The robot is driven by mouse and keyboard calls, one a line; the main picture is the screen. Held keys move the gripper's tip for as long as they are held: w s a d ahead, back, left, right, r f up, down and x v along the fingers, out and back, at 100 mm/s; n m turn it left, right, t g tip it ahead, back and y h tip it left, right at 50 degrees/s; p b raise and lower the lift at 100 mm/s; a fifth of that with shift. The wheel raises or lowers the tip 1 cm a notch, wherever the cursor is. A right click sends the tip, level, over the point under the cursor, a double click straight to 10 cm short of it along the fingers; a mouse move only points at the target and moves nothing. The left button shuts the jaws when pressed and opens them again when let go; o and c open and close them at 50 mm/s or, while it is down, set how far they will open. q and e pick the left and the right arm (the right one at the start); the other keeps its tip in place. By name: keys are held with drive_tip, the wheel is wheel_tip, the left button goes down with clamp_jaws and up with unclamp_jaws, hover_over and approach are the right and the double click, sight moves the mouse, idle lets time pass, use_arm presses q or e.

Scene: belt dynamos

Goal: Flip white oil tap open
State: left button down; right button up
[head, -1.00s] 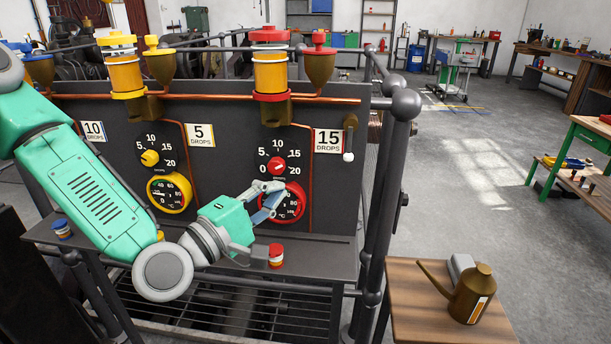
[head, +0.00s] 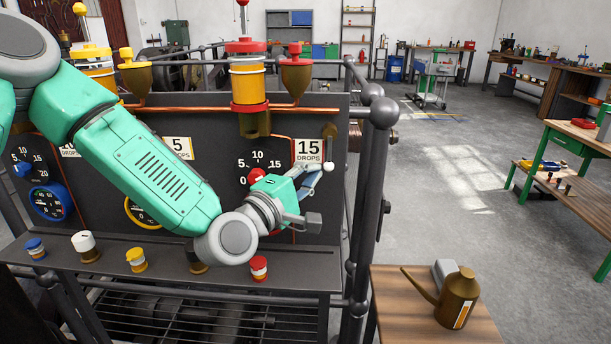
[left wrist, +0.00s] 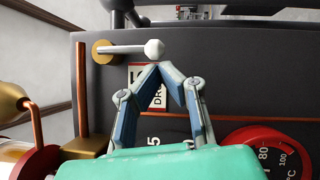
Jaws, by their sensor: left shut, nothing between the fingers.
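The oil tap is a short lever with a white ball end (left wrist: 154,49) and a brass pivot (left wrist: 103,51), at the right edge of the dark panel. In the head view the tap (head: 329,134) hangs down beside the "15 drops" label, its ball end close to my fingertips. My left gripper (head: 324,170) is in front of the panel at the right. In the left wrist view its fingertips (left wrist: 161,68) meet just beside the white ball, with nothing between them; I cannot tell whether they touch it. My right gripper is not in view.
The panel carries a red dial (left wrist: 268,150), copper pipes and a red-and-yellow oiler (head: 249,80). Small capped pots stand on the ledge below (head: 310,274). A grey post (head: 375,180) stands right of the tap. A wooden table (head: 400,318) bears an oil can (head: 458,297). Floor is open beyond.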

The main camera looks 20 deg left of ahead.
use_arm(q)
drive_tip(key=shift+d, duration=0.15)
drive_tip(key=shift+d, duration=0.1)
drive_tip(key=shift+d+f+n+b, duration=0.2)
drive_tip(key=shift+n+b, duration=0.2)
drive_tip(key=shift+b, duration=0.3)
drive_tip(key=shift+t, duration=0.3)
